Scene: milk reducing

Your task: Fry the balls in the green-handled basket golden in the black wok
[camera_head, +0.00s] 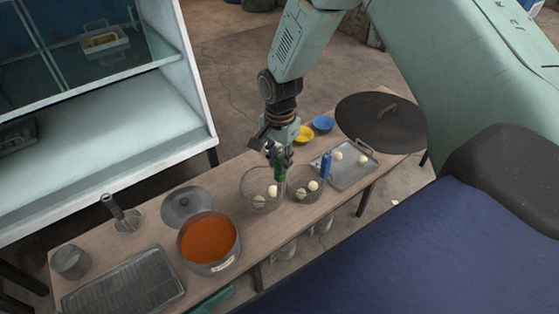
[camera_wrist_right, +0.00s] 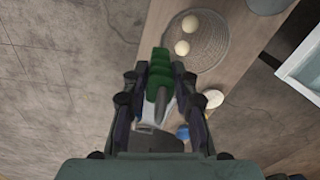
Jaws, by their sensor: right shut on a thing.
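My right gripper (camera_head: 279,155) is shut on the green handle (camera_head: 279,172) of a round wire basket (camera_head: 250,202). In the right wrist view the fingers close around the green handle (camera_wrist_right: 158,75). Pale balls (camera_head: 272,190) lie in this basket, and two balls (camera_wrist_right: 182,47) show in the wrist view. I cannot tell whether the basket touches the table. A large black round piece (camera_head: 375,125) with a brown handle lies at the table's right end; I cannot tell whether it is the wok or a lid. My left gripper is not in view.
A grey pot of orange liquid (camera_head: 208,240) stands left of the basket, beside a grey lid (camera_head: 187,206). A blue-handled basket (camera_head: 305,190) with balls stands close on the right.

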